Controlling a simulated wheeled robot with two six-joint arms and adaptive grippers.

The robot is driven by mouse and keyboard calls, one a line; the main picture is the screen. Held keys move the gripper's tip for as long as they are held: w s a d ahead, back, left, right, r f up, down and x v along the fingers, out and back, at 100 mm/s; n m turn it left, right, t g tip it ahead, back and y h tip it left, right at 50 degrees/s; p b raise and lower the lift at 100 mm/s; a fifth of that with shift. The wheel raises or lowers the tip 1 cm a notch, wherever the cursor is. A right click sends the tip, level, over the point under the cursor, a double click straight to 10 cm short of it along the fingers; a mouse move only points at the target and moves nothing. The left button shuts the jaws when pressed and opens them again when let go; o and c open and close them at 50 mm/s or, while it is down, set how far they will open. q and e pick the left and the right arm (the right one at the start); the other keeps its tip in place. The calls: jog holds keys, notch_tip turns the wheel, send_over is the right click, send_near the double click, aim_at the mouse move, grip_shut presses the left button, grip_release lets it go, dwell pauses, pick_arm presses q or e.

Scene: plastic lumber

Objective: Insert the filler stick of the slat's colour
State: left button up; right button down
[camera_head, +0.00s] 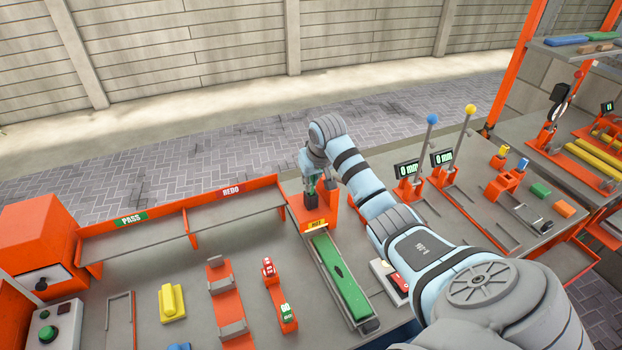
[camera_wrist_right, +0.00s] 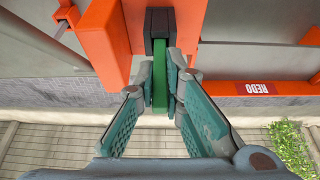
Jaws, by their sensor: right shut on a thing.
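A green slat (camera_head: 342,280) lies lengthwise in a grey fixture in front of the orange station with the HOT label (camera_head: 317,222). My right gripper (camera_head: 311,182) is at the top of that station. In the right wrist view my right gripper (camera_wrist_right: 164,80) is shut on a green filler stick (camera_wrist_right: 159,88). The stick's far end meets a dark part (camera_wrist_right: 160,24) on the orange station (camera_wrist_right: 105,38); I cannot tell how deep it sits. My left gripper is not in view.
PASS (camera_head: 132,219) and REDO (camera_head: 231,190) trays stand at the back left. A yellow piece (camera_head: 172,301) and an orange rack (camera_head: 228,300) lie on the bench. Two levers with blue (camera_head: 432,118) and yellow (camera_head: 470,109) knobs stand to the right.

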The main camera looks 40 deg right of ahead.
jog(key=shift+f, duration=0.75)
jog(key=c, duration=1.6)
grip_release()
jog(key=v, duration=1.2)
jog(key=shift+f, duration=0.1)
